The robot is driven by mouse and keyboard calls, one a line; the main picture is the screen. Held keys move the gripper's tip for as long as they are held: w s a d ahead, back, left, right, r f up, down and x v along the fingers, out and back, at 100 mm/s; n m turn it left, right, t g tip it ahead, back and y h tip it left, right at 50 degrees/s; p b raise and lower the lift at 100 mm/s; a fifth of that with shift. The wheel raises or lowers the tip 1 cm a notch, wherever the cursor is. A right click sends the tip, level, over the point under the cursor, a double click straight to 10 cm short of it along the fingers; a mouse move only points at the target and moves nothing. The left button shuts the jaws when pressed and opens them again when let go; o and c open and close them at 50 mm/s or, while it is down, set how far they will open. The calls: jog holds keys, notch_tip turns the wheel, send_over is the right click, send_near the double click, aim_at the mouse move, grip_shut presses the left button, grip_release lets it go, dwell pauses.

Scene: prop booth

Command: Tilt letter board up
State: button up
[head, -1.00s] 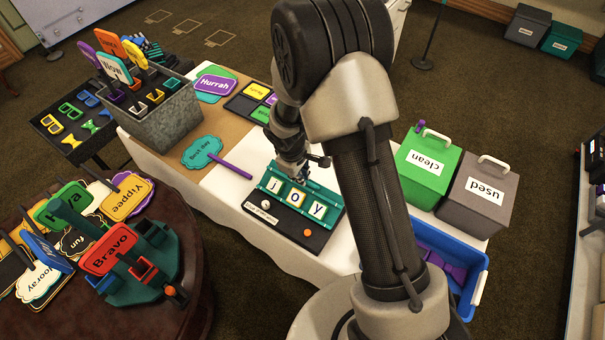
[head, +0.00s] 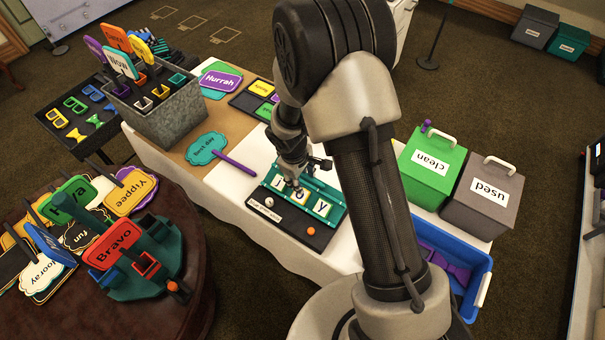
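The letter board (head: 334,195) is a teal panel with pale tiles on a black base (head: 290,226). It sits on the white-covered table. Its tiles read J (head: 279,183), O and Y (head: 322,208). My gripper (head: 297,187) points down at the middle of the board, and its tip covers part of the O tile. I cannot tell whether it touches the board or whether its fingers are open. The base carries a white knob (head: 268,203), an orange knob (head: 311,231) and a small white label (head: 263,211).
A teal "best day" sign (head: 205,149) with a purple handle lies left of the board. A green "clean" bin (head: 431,165) and a grey "used" bin (head: 484,197) stand right, with a blue crate (head: 476,293) nearer. A round table (head: 190,300) with signs is at left.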

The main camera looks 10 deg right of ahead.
jog(key=shift+o, duration=0.2)
jog(key=shift+s+f, duration=0.1)
jog(key=shift+s, duration=0.15)
jog(key=shift+a+r, duration=0.1)
jog(key=shift+r, duration=0.15)
notch_tip(320, 180, up, 12)
jog(key=s+a, duration=0.1)
jog(key=shift+a+f, duration=0.25)
jog(key=shift+s, duration=0.1)
